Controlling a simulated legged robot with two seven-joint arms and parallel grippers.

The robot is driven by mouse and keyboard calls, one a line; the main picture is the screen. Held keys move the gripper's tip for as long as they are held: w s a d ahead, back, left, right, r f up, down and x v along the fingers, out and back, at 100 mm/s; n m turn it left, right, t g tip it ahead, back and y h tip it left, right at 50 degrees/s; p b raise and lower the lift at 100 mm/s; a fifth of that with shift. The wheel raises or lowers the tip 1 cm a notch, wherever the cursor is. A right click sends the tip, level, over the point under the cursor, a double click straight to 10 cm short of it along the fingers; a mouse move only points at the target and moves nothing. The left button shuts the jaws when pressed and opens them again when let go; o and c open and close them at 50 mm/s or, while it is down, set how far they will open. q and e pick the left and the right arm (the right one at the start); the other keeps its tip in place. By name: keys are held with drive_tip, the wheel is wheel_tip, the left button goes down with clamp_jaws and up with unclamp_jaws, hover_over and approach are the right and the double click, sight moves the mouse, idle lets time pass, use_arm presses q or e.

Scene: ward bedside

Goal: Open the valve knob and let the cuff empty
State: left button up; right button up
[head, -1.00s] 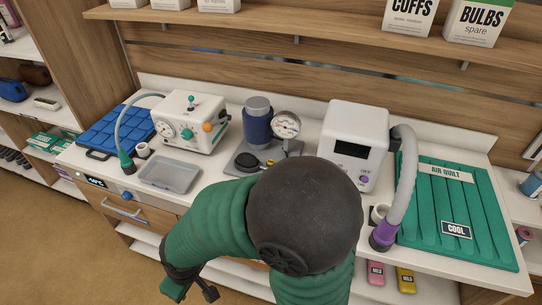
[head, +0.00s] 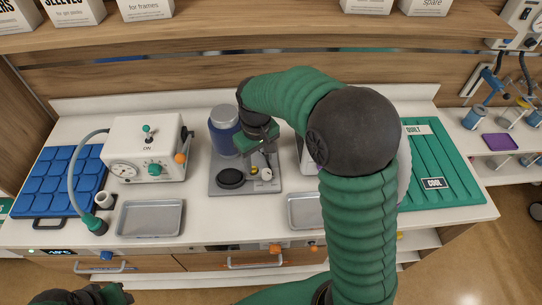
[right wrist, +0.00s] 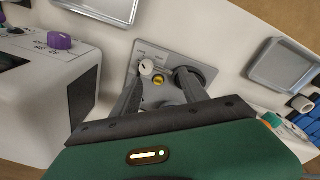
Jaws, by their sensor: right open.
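A blue cuff (head: 223,140) is wrapped around a grey cylinder on a grey base plate (head: 217,189). On the plate are a small brass knob (head: 254,170), a pale round knob (head: 267,174) and a black round part (head: 230,179). My right gripper (head: 260,153) is open above the plate, beside the cuff. In the right wrist view, the brass knob (right wrist: 159,80) and pale knob (right wrist: 147,67) show between its spread fingers; contact cannot be told. The dial gauge is hidden behind my right arm. My left gripper (head: 88,296) shows partly at the bottom left edge.
A white pump box (head: 145,130) with hose and a blue pad (head: 60,180) stand left. Grey trays (head: 152,218) (head: 304,211) lie at the front. My arm partly hides another white unit. A shelf overhangs behind.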

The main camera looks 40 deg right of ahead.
wheel_tip(320, 180, up, 5)
drive_tip(key=p, duration=0.1)
hover_over(267, 172)
drive_tip(key=a, duration=0.1)
drive_tip(key=shift+g, duration=0.3)
drive_tip(key=f, duration=0.5)
drive_tip(key=f+p, duration=0.1)
drive_tip(key=f, duration=0.5)
drive_tip(key=d+f+p, duration=0.1)
drive_tip(key=f, duration=0.4)
drive_tip(key=shift+f, duration=0.15)
use_arm(q)
drive_tip(key=v, duration=0.5)
drive_tip(key=shift+s+d+r, duration=0.15)
drive_tip(key=shift+d+r, duration=0.05)
drive_tip(key=shift+r, duration=0.05)
use_arm(e)
drive_tip(key=shift+w+f, duration=0.1)
drive_tip(key=shift+f, duration=0.2)
use_arm(q)
drive_tip(key=shift+a, duration=0.1)
use_arm(e)
drive_tip(key=shift+r, duration=0.1)
clamp_jaws()
